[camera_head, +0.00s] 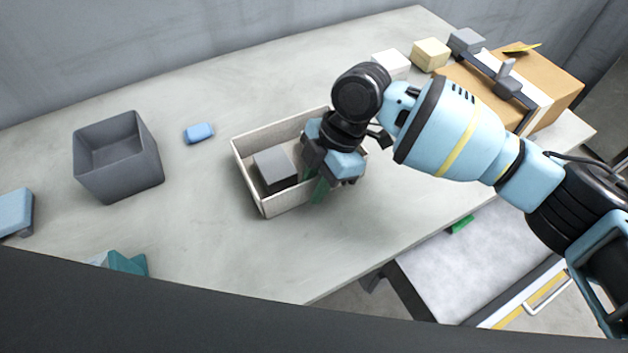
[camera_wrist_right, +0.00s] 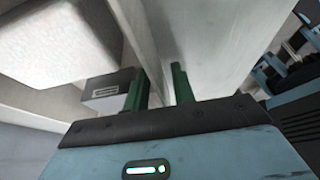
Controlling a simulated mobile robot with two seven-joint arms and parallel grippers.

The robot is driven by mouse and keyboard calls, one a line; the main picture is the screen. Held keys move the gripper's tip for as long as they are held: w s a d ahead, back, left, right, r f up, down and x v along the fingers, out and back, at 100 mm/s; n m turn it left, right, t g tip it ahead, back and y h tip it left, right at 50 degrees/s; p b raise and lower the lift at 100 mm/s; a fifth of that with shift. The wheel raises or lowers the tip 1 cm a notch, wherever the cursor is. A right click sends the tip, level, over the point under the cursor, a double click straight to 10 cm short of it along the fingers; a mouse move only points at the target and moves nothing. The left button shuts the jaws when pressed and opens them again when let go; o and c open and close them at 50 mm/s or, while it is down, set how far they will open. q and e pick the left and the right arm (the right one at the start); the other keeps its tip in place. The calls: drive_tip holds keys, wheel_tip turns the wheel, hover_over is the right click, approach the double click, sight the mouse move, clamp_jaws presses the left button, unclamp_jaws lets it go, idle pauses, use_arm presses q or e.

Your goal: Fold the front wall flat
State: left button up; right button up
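A shallow off-white box (camera_head: 240,165) stands on the table in the head view. A grey block (camera_head: 274,168) lies inside it. The front wall (camera_head: 285,205) is a pale strip along the near side and looks upright; its right part is hidden by my right gripper. My right gripper (camera_head: 320,188) points down at the front right of the box. In the right wrist view its green fingers (camera_wrist_right: 160,88) are apart, with pale panels close around them. I cannot tell if they touch a wall.
A grey open bin (camera_head: 118,185) and a small blue block (camera_head: 199,132) stand left of the box. A teal piece (camera_head: 128,263) lies at the near left. Small blocks and a cardboard box (camera_head: 560,85) stand at the back right. The table before the box is clear.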

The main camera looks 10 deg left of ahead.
drive_tip(key=shift+f, duration=0.1)
drive_tip(key=shift+c, duration=0.4)
clamp_jaws()
